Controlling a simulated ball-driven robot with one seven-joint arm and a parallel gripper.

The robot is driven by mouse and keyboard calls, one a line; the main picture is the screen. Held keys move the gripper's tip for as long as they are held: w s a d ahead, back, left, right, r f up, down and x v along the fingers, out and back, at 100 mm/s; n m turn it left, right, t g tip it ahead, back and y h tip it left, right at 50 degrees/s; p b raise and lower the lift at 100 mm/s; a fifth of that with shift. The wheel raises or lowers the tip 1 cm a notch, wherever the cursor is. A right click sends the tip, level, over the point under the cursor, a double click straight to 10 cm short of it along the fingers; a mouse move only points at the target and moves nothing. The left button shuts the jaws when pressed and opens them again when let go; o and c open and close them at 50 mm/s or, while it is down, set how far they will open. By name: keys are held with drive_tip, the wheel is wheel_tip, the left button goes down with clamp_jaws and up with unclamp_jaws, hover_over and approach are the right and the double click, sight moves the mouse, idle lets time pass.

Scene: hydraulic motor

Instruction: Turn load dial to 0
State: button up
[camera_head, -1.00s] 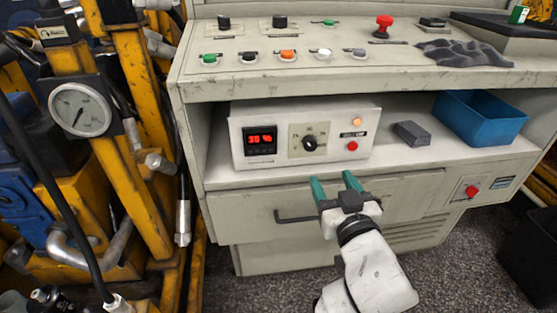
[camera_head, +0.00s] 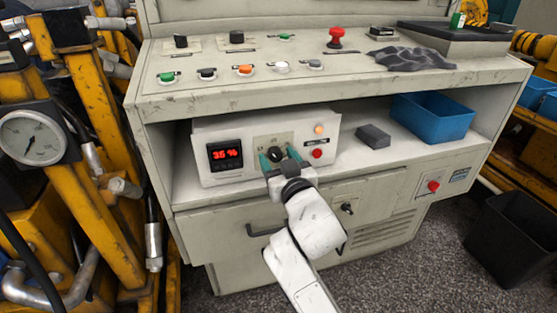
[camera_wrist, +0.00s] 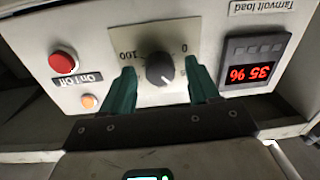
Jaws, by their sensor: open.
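The load dial is a black round knob (camera_wrist: 160,68) on a beige scale plate, on the front of a white control box (camera_head: 201,142). The wrist view shows it upside down, with 0 and 100 printed on the plate. The red display (camera_head: 225,154) beside it reads 35 %; it also shows in the wrist view (camera_wrist: 253,72). My gripper (camera_head: 274,156) is open, its two green fingers on either side of the dial. In the wrist view the fingers (camera_wrist: 158,88) stand apart from the knob with gaps on both sides.
The box also carries a red button (camera_head: 317,153) and an orange lamp (camera_head: 319,129). A grey block (camera_head: 373,136) and a blue bin (camera_head: 432,117) stand right of it on the shelf. The console top (camera_head: 240,98) overhangs the box. A drawer handle (camera_head: 265,230) sticks out below.

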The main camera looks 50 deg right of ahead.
drive_tip(key=c, duration=1)
drive_tip(key=shift+c, duration=0.2)
drive_tip(key=shift+n+p, duration=0.3)
drive_tip(key=n+p, duration=0.3)
drive_tip(key=shift+r+n, duration=0.15)
drive_tip(key=shift+n, duration=0.15)
drive_tip(key=n+p, duration=0.3)
drive_tip(key=n, duration=0.1)
drive_tip(key=shift+w, duration=0.1)
drive_tip(key=n+p, duration=0.2)
drive_tip(key=n, duration=0.1)
drive_tip(key=shift+a+n+g, duration=0.1)
drive_tip(key=shift+n+g, duration=0.3)
drive_tip(key=shift+f+n+h+p, duration=0.15)
drive_tip(key=shift+n+p, duration=0.25)
drive_tip(key=shift+n, duration=0.55)
drive_tip(key=shift+f+n+h+p, duration=0.15)
drive_tip(key=shift+n+p, duration=0.25)
drive_tip(key=shift+n, duration=0.55)
